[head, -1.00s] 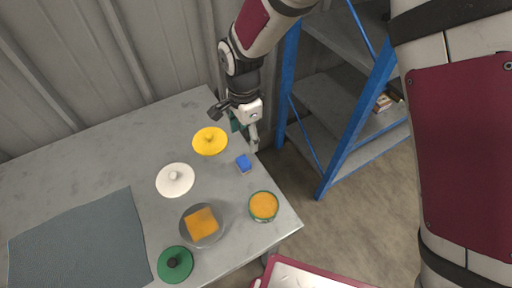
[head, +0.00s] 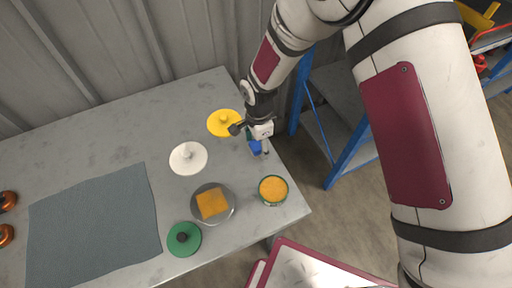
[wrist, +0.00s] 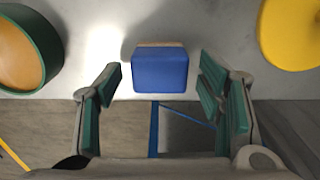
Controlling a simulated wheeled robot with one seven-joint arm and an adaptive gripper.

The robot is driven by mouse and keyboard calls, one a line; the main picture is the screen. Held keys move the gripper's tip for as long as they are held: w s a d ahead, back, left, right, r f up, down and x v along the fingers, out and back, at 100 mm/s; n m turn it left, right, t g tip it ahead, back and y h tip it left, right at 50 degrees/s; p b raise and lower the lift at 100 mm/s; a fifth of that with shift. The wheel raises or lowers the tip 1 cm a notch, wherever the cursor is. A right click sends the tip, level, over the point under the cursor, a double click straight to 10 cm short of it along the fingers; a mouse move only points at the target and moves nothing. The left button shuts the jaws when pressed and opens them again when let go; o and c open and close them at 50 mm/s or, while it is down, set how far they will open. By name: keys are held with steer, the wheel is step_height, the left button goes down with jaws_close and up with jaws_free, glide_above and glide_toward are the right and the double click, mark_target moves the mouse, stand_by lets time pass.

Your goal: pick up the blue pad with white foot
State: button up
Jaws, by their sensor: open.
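The blue pad with a pale foot (wrist: 160,72) lies on the table near its right edge. In the wrist view it is centred ahead of and between the fingers, with its pale foot on the far side. My gripper (wrist: 165,100) is open, with green pads on its fingers, and I see no contact with the pad. In the head view my gripper (head: 261,143) is right at the blue pad (head: 254,147) and hides part of it.
On the grey table (head: 110,120) are a yellow lid (head: 218,125), a white lid (head: 181,160), a green lid (head: 181,246), a glass dish (head: 231,211) with an orange square, and a green-rimmed orange round container (head: 273,190). A grey mat (head: 95,225) lies left. A blue-framed shelf (head: 345,160) stands right.

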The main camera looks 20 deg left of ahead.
mark_target(258, 144)
steer(key=shift+f, duration=0.5)
steer(key=c, duration=1.3)
steer(key=shift+c, duration=0.2)
step_height(258, 144, up, 10)
steer(key=shift+r, duration=0.1)
steer(key=o, duration=0.5)
steer(key=shift+c, duration=1.4)
